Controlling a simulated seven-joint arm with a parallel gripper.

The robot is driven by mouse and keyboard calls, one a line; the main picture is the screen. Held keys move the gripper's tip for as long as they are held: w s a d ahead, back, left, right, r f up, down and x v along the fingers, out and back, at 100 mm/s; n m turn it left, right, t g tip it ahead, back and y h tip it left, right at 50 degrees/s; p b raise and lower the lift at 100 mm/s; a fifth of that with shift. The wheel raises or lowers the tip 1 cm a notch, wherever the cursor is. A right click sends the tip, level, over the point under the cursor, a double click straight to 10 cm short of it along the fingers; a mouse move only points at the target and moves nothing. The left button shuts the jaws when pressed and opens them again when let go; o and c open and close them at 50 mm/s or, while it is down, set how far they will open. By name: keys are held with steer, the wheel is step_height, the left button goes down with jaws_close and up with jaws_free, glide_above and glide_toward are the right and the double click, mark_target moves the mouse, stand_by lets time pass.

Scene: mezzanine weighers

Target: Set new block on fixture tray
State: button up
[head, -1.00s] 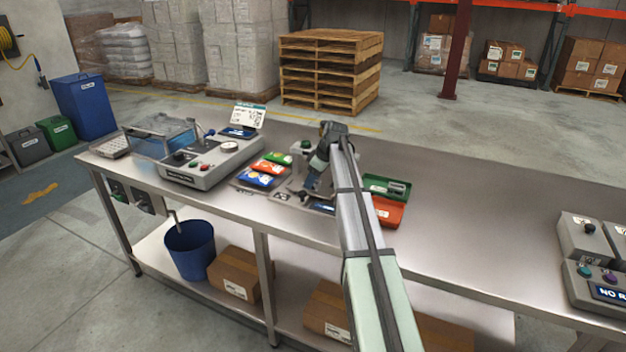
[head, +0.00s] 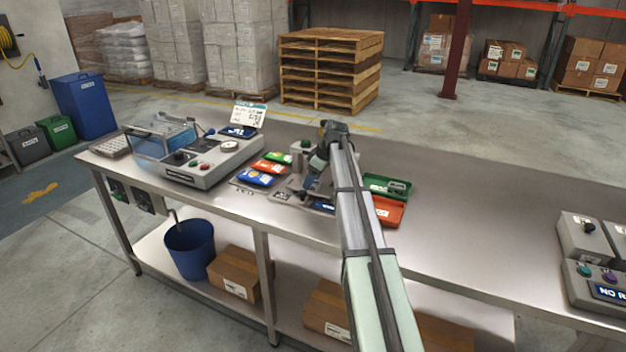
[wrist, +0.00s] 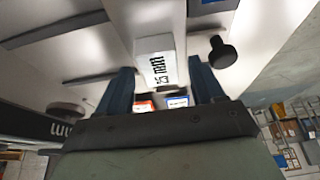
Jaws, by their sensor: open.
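My gripper (head: 310,184) is low over a grey fixture (head: 297,187) near the middle of the steel bench. In the wrist view my gripper (wrist: 160,64) has its two dark blue fingers apart. A white block-like piece with black markings (wrist: 154,60) shows between and beyond the fingertips. I cannot tell whether the fingers touch it. A black knob (wrist: 221,52) stands just right of the right finger. The arm hides part of the fixture in the head view. I cannot make out which part is the fixture tray.
A green tray (head: 386,186) and an orange tray (head: 388,212) lie right of my arm. A grey machine (head: 210,163) stands farther left.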

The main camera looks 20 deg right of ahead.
steer(key=v, duration=1.2)
stand_by(0.9)
